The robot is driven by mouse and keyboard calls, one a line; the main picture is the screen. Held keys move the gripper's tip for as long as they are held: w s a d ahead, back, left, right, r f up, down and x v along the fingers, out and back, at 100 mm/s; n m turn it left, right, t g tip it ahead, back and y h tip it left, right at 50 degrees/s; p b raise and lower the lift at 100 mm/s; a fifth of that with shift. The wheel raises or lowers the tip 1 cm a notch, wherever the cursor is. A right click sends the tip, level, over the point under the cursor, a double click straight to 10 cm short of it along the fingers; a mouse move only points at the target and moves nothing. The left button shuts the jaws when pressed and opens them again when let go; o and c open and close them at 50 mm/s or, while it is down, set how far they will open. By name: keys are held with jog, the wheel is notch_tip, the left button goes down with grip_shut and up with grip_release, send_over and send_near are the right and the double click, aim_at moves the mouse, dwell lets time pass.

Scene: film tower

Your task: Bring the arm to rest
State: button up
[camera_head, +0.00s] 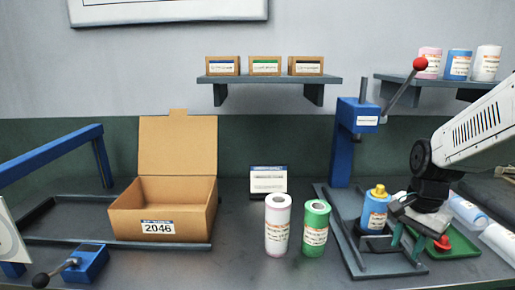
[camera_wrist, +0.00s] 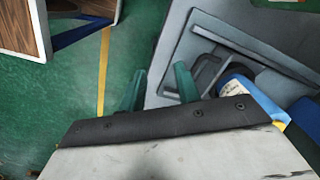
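My arm comes in from the right in the head view. My gripper (camera_head: 408,246) points down over the right side of the bench, just right of a blue bottle with a yellow cap (camera_head: 375,210). In the wrist view its two green fingers (camera_wrist: 160,88) stand apart with nothing seen between them, so it is open and empty. The blue bottle stands upright on the base of the blue press (camera_head: 358,130). Part of a blue and white thing, probably this bottle, shows at the right of the wrist view (camera_wrist: 262,103).
A green tray (camera_head: 465,246) lies beside my gripper, with a red knob in front. White rolls (camera_head: 466,212) lie right. White (camera_head: 277,225) and green (camera_head: 315,228) canisters stand mid-bench. An open carton marked 2046 (camera_head: 190,222) stands left. Shelves hold boxes and canisters above.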

jog(key=s+a+r+n, duration=0.2)
jog(key=s+r+n, duration=0.1)
jog(key=s, duration=0.3)
jog(key=s+a+r+n, duration=0.2)
jog(key=s+a+n, duration=0.1)
jog(key=s, duration=0.3)
jog(key=s+a+r+n+t, duration=0.1)
jog(key=s+a+r+n, duration=0.2)
jog(key=s+n, duration=0.2)
jog(key=shift+s+r+n, duration=0.3)
jog(key=shift+s+r, duration=0.05)
jog(key=shift+s, duration=0.65)
